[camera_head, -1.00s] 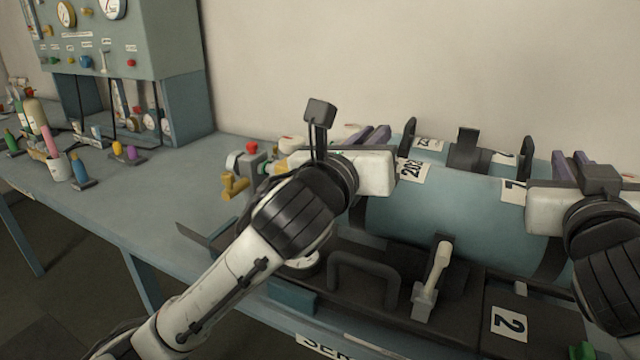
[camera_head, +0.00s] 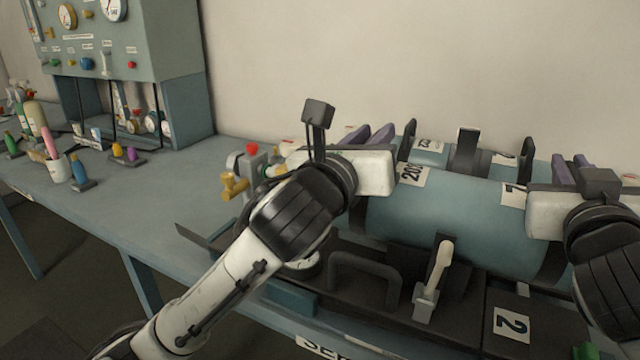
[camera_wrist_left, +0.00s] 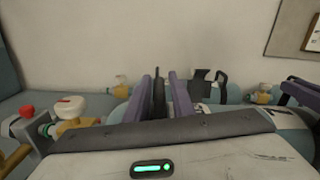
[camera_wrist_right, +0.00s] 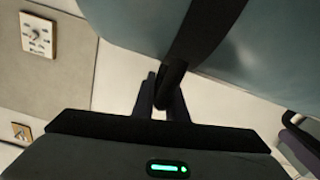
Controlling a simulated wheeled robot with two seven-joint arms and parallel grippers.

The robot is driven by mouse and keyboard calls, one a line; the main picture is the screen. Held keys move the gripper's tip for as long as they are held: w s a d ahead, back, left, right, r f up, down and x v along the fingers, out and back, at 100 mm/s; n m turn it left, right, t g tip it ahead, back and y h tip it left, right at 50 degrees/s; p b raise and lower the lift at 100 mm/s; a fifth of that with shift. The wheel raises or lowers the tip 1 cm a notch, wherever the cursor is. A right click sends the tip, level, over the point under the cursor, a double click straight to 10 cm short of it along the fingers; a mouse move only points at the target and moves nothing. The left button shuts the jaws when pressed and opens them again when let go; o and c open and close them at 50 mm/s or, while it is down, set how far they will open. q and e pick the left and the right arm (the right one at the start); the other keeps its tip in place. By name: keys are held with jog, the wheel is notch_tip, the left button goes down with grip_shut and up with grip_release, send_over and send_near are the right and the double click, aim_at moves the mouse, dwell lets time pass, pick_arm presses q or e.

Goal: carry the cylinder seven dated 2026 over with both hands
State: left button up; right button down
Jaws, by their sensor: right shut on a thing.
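The blue-green cylinder with a 2026 label (camera_head: 455,205) lies on its side in a dark cradle on the bench. A partly covered label near its right end seems to read 7. My left gripper (camera_head: 372,135) is over its left end. In the left wrist view its purple fingers (camera_wrist_left: 165,97) stand apart on either side of a dark upright bar. My right gripper (camera_head: 572,168) is at the right end. In the right wrist view its fingers (camera_wrist_right: 160,98) are shut on a black handle below the cylinder's strap (camera_wrist_right: 205,30). The cylinder's base is partly hidden.
Another cylinder (camera_head: 430,147) lies behind. A valve with a red knob (camera_head: 252,150) stands left of my left gripper. A black box labelled 2 (camera_head: 510,323) and a lever (camera_head: 436,275) are in front. The bench's middle left (camera_head: 150,205) is clear.

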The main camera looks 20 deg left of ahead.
pick_arm(q)
jog(key=shift+o, duration=1.1)
jog(key=shift+f, duration=0.15)
pick_arm(e)
jog(key=shift+s+r, duration=0.1)
jog(key=shift+r, duration=0.35)
pick_arm(q)
jog(key=shift+f, duration=0.15)
jog(key=shift+f, duration=0.6)
pick_arm(e)
jog(key=c, duration=1.9)
grip_release()
jog(key=shift+f, duration=0.6)
jog(key=shift+c, duration=0.2)
pick_arm(q)
jog(key=shift+r, duration=0.2)
pick_arm(e)
jog(key=shift+o, duration=1.3)
jog(key=shift+s+r, duration=0.1)
pick_arm(q)
jog(key=shift+r, duration=0.1)
jog(key=shift+s+r, duration=0.1)
jog(key=shift+r, duration=0.05)
pick_arm(e)
jog(key=shift+r, duration=0.1)
